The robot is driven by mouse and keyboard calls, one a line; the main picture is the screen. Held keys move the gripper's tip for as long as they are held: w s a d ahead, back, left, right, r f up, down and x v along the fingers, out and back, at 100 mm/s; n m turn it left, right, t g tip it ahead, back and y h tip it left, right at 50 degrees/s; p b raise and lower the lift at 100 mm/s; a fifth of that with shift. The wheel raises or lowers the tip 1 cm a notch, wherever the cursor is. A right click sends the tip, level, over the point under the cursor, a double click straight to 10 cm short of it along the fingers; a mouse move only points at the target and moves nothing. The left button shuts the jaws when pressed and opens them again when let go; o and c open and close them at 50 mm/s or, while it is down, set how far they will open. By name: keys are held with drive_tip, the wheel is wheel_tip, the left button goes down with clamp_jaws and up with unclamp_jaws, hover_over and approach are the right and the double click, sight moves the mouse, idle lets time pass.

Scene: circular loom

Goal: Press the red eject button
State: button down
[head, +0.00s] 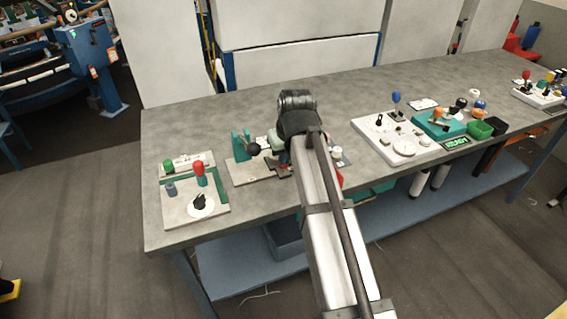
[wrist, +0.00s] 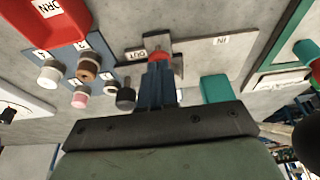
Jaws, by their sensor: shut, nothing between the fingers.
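In the wrist view a small red button (wrist: 158,56) shows right at the tips of my gripper (wrist: 158,68), beside a plate marked "OUT" (wrist: 135,54). The blue fingers are closed together and cover part of the button. I cannot tell whether they touch it or whether it is pressed down. In the head view my gripper (head: 284,156) is low over the middle device on the bench, and my arm hides the button there.
In the wrist view a red box (wrist: 45,22), several knobs on blue plates and a teal block (wrist: 216,88) surround the fingers. In the head view a black ball knob (head: 252,149) stands left of the gripper. The grey bench (head: 215,130) is clear behind the left panel.

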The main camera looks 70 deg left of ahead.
drive_tip(key=shift+f, duration=0.8)
idle(0.4)
drive_tip(key=shift+d+f, duration=0.1)
drive_tip(key=shift+f, duration=0.5)
drive_tip(key=shift+r, duration=3.05)
